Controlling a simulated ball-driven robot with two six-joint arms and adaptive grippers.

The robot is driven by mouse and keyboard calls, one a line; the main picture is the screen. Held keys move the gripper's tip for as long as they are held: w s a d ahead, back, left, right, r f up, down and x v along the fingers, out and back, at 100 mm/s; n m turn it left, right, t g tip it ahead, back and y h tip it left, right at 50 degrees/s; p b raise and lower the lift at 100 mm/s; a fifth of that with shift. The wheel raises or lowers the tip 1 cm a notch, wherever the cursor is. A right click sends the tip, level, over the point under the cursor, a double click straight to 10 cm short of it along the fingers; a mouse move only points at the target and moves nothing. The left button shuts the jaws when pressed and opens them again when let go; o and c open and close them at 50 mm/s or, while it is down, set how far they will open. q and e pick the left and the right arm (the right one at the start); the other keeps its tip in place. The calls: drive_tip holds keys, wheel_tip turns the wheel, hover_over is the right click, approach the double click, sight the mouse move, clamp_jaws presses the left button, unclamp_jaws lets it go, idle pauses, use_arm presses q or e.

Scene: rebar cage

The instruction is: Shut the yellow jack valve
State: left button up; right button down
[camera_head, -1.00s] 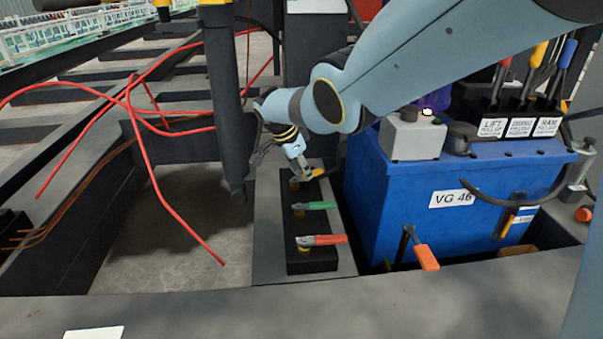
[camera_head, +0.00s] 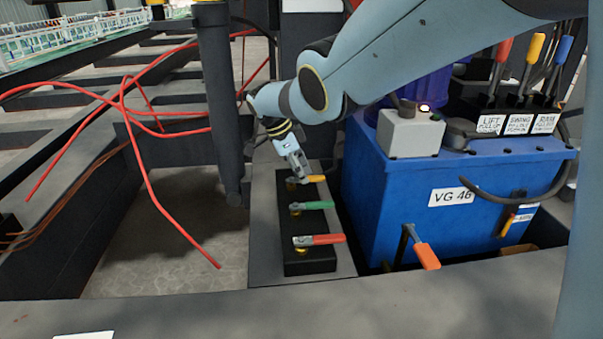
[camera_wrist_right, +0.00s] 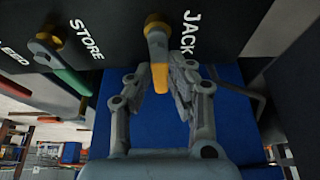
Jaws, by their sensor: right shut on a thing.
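The jack valve (camera_head: 316,179) has a yellow-tipped lever on a brass stem at the far end of a black valve block (camera_head: 311,262). Its lever points right, roughly parallel to the green and red ones. In the right wrist view the yellow lever (camera_wrist_right: 159,76) lies between my fingers, under the label JACK. My right gripper (camera_head: 301,170) reaches down from the upper left and is shut on this lever; it also shows in the wrist view (camera_wrist_right: 160,84). The fingers hide part of the lever in the head view. My left gripper is out of view.
A green-handled valve (camera_head: 318,205) and a red-handled valve (camera_head: 322,239) sit nearer on the block. A blue tank (camera_head: 400,215) with an orange lever (camera_head: 427,256) stands right. Red cables (camera_head: 150,165) hang left beside a dark post (camera_head: 222,110).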

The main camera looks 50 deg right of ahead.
drive_tip(key=shift+a+f, duration=0.1)
drive_tip(key=c, duration=1.2)
unclamp_jaws()
drive_tip(key=shift+c, duration=0.2)
drive_tip(key=v, duration=1.2)
